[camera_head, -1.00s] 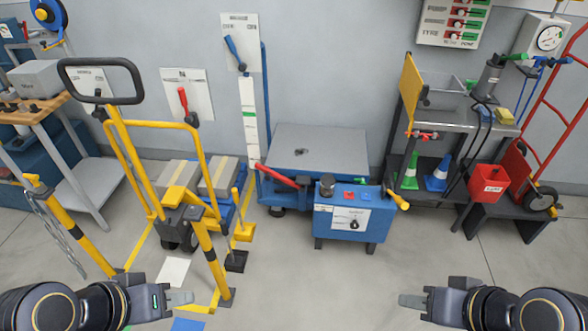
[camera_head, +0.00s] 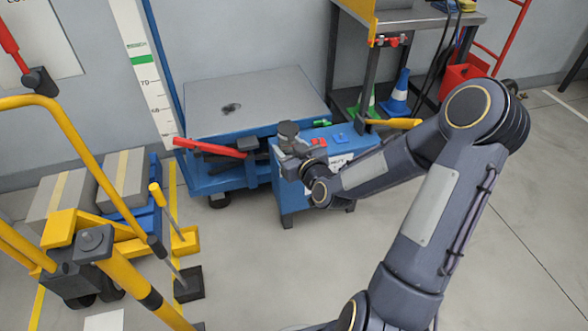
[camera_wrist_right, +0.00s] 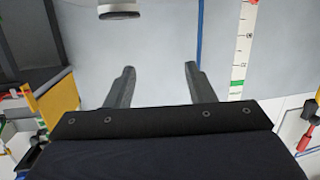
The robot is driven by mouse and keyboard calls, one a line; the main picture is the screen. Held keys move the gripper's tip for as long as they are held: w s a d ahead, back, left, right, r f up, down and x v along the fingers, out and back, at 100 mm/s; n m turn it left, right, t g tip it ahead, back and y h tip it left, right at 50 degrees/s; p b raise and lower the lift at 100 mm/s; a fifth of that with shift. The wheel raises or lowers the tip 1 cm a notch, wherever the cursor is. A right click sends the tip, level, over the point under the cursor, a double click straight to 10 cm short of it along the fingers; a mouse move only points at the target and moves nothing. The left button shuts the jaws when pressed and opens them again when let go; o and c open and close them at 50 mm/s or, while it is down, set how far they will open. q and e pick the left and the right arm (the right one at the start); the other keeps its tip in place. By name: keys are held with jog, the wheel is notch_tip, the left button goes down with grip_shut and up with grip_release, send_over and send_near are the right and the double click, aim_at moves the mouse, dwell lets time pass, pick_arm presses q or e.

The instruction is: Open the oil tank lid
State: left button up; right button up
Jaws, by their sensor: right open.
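The blue oil tank (camera_head: 300,190) stands on the floor in front of a blue lift cart. Its dark round lid (camera_head: 289,130) sits on the left part of its top. My right gripper (camera_head: 284,155) is just in front of the lid in the head view; the gap between them is hard to judge. In the right wrist view the two fingers (camera_wrist_right: 159,70) are apart with nothing between them. A grey round thing (camera_wrist_right: 118,12) is cut off at that view's top edge, beyond the fingers; I cannot tell if it is the lid. My left gripper is out of view.
The lift cart's grey platform (camera_head: 250,100) lies behind the tank, with a red lever (camera_head: 210,147) to the left. A yellow frame (camera_head: 60,120) with boxes stands left. Floor in front is clear.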

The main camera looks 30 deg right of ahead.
aim_at(289, 131)
jog(key=d+f+m+t+h+b, duration=0.2)
jog(key=d+f+h+b, duration=0.15)
jog(key=f, duration=0.35)
pick_arm(q)
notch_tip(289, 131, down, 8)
jog(key=b, duration=0.2)
pick_arm(e)
jog(key=shift+m, duration=0.3)
jog(key=x, duration=0.8)
jog(key=shift+d+r, duration=0.1)
jog(key=shift+d, duration=0.3)
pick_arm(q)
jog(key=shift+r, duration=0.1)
pick_arm(e)
grip_shut()
